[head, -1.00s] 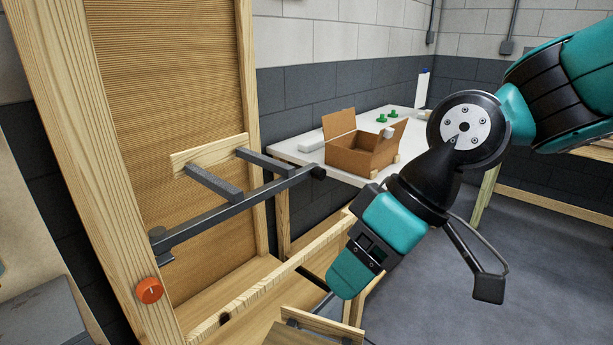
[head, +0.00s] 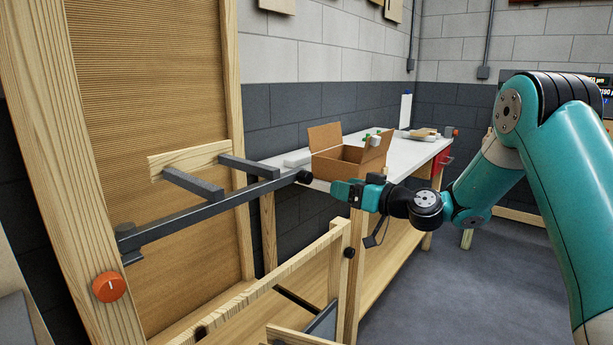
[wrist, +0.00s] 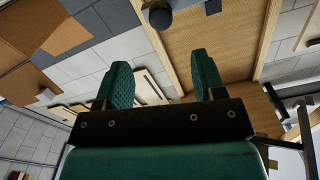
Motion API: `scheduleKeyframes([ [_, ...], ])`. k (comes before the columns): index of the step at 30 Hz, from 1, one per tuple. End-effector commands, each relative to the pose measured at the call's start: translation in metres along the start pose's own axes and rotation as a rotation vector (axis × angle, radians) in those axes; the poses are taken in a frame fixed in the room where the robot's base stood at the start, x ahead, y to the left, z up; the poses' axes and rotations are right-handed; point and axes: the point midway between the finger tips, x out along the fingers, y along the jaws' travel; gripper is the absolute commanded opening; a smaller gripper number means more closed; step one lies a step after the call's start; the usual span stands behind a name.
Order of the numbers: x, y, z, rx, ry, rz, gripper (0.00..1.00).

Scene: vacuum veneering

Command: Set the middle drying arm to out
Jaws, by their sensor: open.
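A dark metal drying arm (head: 215,207) is held at its left end by a bracket on the wooden post and reaches out to the right. It looks like the middle one, but I cannot be sure. Its free end carries a round black knob (head: 304,177). My gripper (head: 334,188) is just right of that knob, open and empty. In the wrist view the knob (wrist: 160,18) lies beyond and between the two green fingers of my gripper (wrist: 160,60), with a gap to them. Two short dark prongs (head: 193,186) join the arm to a pale wooden strip (head: 185,158) behind it.
An orange dial (head: 109,287) sits on the post (head: 60,150). Below the arm are a wooden rail (head: 270,285) and upright (head: 345,290). A white-topped bench (head: 405,157) behind bears an open cardboard box (head: 345,165). The floor (head: 430,290) at right is clear.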

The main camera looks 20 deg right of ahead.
Motion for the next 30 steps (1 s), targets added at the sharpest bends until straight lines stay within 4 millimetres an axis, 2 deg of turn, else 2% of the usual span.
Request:
scheduleKeyframes([
  [1, 0.013, -0.003, -0.003, -0.001, -0.001, -0.006, 0.63],
  [9, 0.074, -0.003, -0.002, -0.001, -0.001, -0.005, 0.63],
  [15, 0.106, -0.002, 0.000, 0.000, -0.002, -0.003, 0.63],
  [21, 0.118, -0.002, 0.000, 0.001, -0.002, -0.002, 0.63],
  [29, 0.119, -0.001, 0.001, 0.001, -0.002, -0.001, 0.63],
  [30, 0.119, -0.001, 0.001, 0.001, -0.002, -0.001, 0.54],
])
